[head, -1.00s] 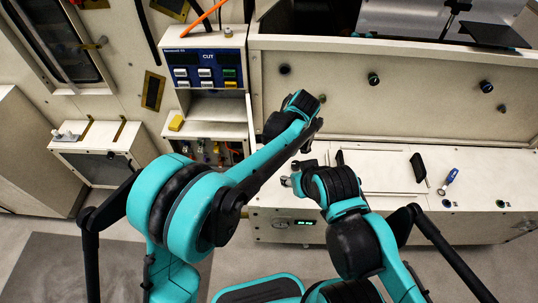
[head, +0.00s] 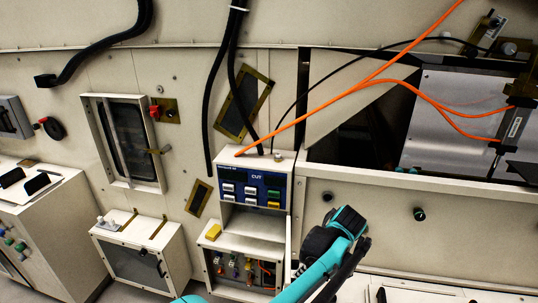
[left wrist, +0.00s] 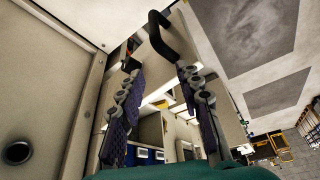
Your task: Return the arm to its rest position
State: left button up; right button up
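My left arm (head: 318,272) rises from the bottom edge of the head view, right of centre. Its teal and black wrist end is in front of the cream wall panel, just right of the blue CUT control box (head: 254,187). The fingers cannot be made out clearly there. In the left wrist view my left gripper (left wrist: 158,74) shows two dark, jointed fingers with purple pads, spread wide apart. Nothing is held between them. My right arm and right gripper are outside both present views.
A cream box (head: 143,258) and a box with coloured connectors (head: 240,268) project left of my arm. An orange cable (head: 345,88) runs from the CUT box to the upper right. A dark opening lies at the right. A black curved bar (left wrist: 160,35) shows beyond my fingers.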

pick_arm(q)
jog(key=s+a+r+m+h, duration=0.1)
jog(key=s+a+r+m, duration=0.15)
jog(key=a, duration=0.65)
jog(key=s+a+r+m+h, duration=0.15)
jog(key=a+r, duration=0.25)
jog(key=a, duration=0.5)
jog(key=s+a+f+m+t, duration=0.4)
jog(key=s+a+m, duration=0.1)
jog(key=s+a, duration=0.8)
jog(key=shift+a+h, duration=0.35)
jog(key=shift+a, duration=0.2)
